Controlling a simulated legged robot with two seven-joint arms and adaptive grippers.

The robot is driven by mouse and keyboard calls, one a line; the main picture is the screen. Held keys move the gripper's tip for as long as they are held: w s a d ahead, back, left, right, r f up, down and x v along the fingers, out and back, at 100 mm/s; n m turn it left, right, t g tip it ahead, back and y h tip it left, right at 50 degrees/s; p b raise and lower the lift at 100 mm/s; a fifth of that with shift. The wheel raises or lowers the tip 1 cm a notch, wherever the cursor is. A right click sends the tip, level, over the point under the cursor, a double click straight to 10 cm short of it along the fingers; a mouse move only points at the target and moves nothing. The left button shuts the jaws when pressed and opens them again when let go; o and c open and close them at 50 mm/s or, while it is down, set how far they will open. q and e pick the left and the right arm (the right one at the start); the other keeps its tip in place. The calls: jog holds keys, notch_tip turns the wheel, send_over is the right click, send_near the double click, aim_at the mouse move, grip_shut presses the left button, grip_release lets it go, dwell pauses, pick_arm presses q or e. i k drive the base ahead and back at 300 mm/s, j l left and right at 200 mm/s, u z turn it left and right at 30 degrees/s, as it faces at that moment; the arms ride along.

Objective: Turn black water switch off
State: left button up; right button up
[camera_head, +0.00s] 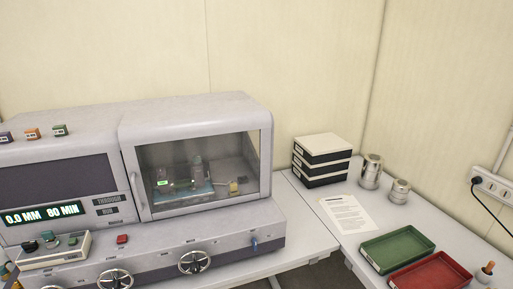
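The grey testing machine (190,112) stands on the table at the left. Its lower front panel has two spoked handwheels (195,262), a red button (122,239) and a small blue lever or tap (253,243) near the right end. A small control box (55,252) with dark knobs sits on the ledge at the left. Neither of my grippers is in view.
The machine's window door (199,170) is closed. On the right table are stacked black-and-white boxes (321,160), two metal containers (370,171), a paper sheet (346,213), a green tray (397,249) and a red tray (432,273). A wall socket (492,187) holds a black cable.

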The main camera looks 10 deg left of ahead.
aim_at(30, 246)
jog(key=u, duration=0.8)
jog(key=k+l+u, duration=0.1)
jog(key=u, duration=1.15)
jog(key=i+j+z, duration=0.45)
jog(key=j, duration=0.25)
jog(key=i+j+z, duration=0.2)
jog(key=i+j, duration=0.1)
jog(key=j, duration=0.1)
